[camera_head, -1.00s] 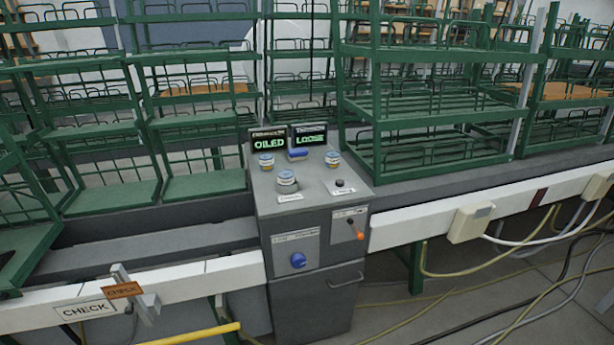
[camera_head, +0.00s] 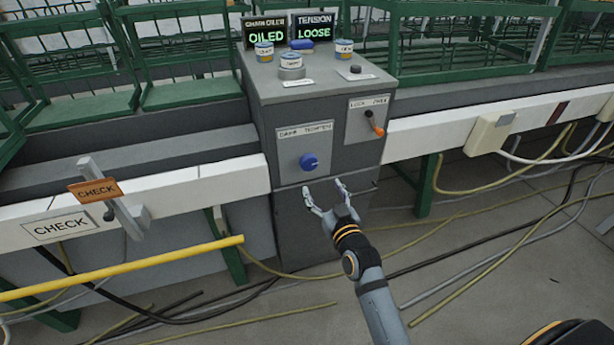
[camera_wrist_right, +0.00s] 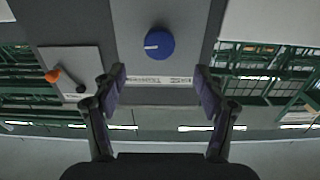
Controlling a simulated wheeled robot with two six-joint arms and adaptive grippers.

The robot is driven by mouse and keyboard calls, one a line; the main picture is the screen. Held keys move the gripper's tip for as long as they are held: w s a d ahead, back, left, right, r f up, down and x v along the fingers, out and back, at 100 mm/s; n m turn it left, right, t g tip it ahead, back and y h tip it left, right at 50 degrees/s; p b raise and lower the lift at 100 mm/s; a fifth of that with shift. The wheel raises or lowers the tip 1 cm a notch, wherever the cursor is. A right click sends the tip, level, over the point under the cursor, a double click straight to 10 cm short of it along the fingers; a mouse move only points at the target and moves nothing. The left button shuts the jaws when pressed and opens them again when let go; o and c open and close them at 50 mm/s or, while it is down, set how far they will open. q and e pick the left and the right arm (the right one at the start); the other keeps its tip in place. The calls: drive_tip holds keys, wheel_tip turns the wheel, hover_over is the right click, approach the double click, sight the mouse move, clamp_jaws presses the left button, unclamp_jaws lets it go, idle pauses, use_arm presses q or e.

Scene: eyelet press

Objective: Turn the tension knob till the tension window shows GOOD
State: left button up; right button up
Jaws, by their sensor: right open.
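The blue tension knob (camera_head: 309,161) sits on the front panel of the grey cabinet (camera_head: 290,220), under a label that seems to read "CHAIN TENSION". The tension window (camera_head: 316,26) on top reads LOOSE. My right gripper (camera_head: 323,190) is open and empty, below and slightly right of the knob, apart from it. In the right wrist view the knob (camera_wrist_right: 159,43) shows beyond the open fingers (camera_wrist_right: 160,85), with a white mark on its left side. My left gripper is not in view.
An orange-tipped lock lever (camera_head: 375,125) is on the panel right of the knob. The chain oiler window (camera_head: 266,32) reads OILED. A yellow bar (camera_head: 130,266) and a CHECK tag (camera_head: 97,191) are at left. Cables lie on the floor at right.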

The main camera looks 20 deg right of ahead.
sight(310, 166)
drive_tip(key=w, duration=0.9)
drive_tip(key=shift+w+a+b, duration=0.1)
drive_tip(key=shift+w+b, duration=0.1)
drive_tip(key=shift+b, duration=0.2)
drive_tip(key=shift+w, duration=0.55)
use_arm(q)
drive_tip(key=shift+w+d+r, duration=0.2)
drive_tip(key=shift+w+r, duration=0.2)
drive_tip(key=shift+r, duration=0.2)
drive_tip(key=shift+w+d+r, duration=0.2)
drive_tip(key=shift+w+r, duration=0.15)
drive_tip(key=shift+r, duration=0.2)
use_arm(e)
drive_tip(key=shift+c, duration=0.2)
drive_tip(key=c, duration=1.1)
drive_tip(key=m+p, duration=0.3)
drive_tip(key=shift+r, duration=0.2)
drive_tip(key=shift+a+f+m+p, duration=0.1)
drive_tip(key=shift+m+p, duration=0.45)
drive_tip(key=shift+m, duration=0.55)
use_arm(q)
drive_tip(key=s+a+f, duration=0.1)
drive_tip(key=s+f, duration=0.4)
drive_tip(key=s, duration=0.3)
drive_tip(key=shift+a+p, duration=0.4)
use_arm(e)
drive_tip(key=shift+m, duration=1.3)
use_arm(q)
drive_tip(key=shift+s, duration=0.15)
